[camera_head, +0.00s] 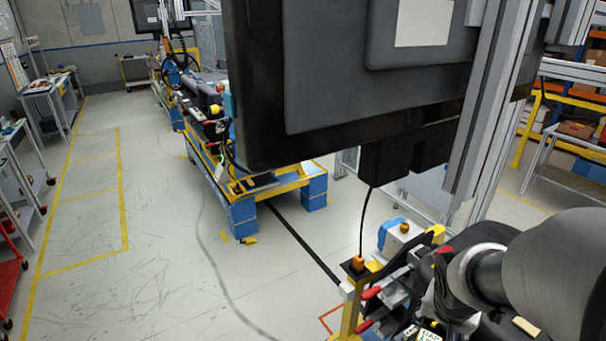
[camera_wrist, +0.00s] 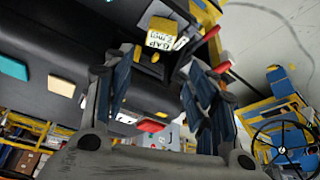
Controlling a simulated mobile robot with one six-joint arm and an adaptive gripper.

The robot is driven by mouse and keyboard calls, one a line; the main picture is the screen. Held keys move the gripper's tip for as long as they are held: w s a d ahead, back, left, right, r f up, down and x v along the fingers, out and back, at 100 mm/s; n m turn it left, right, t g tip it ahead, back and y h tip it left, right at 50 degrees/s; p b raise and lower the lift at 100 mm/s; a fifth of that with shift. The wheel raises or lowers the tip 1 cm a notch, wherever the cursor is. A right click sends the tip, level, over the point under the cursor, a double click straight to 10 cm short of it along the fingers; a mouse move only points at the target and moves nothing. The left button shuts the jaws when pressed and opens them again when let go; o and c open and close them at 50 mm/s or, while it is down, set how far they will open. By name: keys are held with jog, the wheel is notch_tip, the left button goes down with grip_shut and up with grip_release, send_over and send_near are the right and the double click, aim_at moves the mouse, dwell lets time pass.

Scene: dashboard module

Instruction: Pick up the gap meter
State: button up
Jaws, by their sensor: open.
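The gap meter is a small yellow block (camera_wrist: 162,38) with dark lettering that seems to read "GAP", at the top centre of the wrist view. A small yellow, lettered piece (camera_head: 430,335) at the bottom edge of the head view looks like the same thing, mostly cut off. My gripper (camera_wrist: 158,58) is open, its two dark fingers spread at left and right. The block appears just beyond the fingertips, roughly between them. I cannot tell whether they touch it. In the head view my arm hides most of this area.
A red-handled clamp (camera_head: 371,292) and a yellow post (camera_head: 350,318) stand close to my arm. A large dark screen (camera_head: 330,80) hangs above, with a cable below it. A blue and yellow workstation (camera_head: 240,195) stands farther back.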

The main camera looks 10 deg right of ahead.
jog(key=b, duration=0.5)
send_near(429, 339)
jog(key=x, duration=0.4)
jog(key=shift+s+d+f, duration=0.1)
jog(key=shift+s+f, duration=0.05)
jog(key=shift+f, duration=0.25)
jog(key=shift+b+x, duration=1.25)
jog(key=shift+x, duration=1.8)
jog(key=shift+r, duration=0.1)
jog(key=c, duration=0.9)
